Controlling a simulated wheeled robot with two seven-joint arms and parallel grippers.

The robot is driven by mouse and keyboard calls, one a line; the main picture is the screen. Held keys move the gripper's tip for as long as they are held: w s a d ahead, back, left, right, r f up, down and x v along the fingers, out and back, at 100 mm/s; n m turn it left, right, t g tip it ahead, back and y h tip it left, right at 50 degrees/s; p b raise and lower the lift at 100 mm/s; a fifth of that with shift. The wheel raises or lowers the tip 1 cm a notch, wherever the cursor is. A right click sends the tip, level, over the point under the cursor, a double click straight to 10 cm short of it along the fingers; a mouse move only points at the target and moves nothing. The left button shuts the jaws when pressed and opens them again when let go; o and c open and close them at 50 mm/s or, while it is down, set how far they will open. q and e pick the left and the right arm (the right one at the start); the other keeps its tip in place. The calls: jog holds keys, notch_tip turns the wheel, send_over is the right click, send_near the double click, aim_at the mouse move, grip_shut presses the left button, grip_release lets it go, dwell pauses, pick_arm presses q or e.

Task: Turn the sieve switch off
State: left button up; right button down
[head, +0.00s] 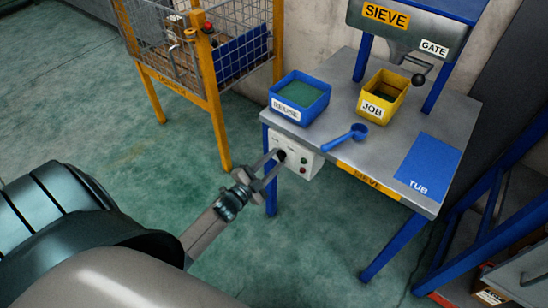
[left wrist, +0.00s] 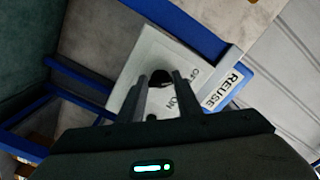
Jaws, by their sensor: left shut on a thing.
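The sieve switch is a black knob (head: 281,156) on a pale control box (head: 292,152) under the table's front left edge. In the left wrist view the dark knob (left wrist: 160,77) sits on the pale panel (left wrist: 150,48), with OFF and ON lettering beside it. My left gripper (head: 273,162) reaches the box from the front left. Its two fingers (left wrist: 160,84) stand on either side of the knob and are shut on it. The fingers partly hide the knob, so its exact setting is hard to tell. My right gripper is not in view.
On the grey table (head: 340,100) stand a blue REUSE bin (head: 287,112), a yellow JOB bin (head: 368,109) and a blue scoop (head: 345,138). A blue TUB mat (head: 430,163) lies at the right. A yellow-framed mesh cage (head: 150,72) stands at the left. Green floor is clear between.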

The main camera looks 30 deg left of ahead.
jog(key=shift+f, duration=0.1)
pick_arm(q)
jog(key=o, duration=1)
jog(key=shift+o, duration=0.2)
jog(key=shift+s, duration=0.1)
jog(key=s+a, duration=0.1)
jog(key=s, duration=1.6)
jog(key=shift+a+b, duration=0.2)
jog(key=shift+b, duration=0.2)
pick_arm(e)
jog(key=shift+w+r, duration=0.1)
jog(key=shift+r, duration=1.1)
pick_arm(q)
jog(key=shift+s, duration=0.1)
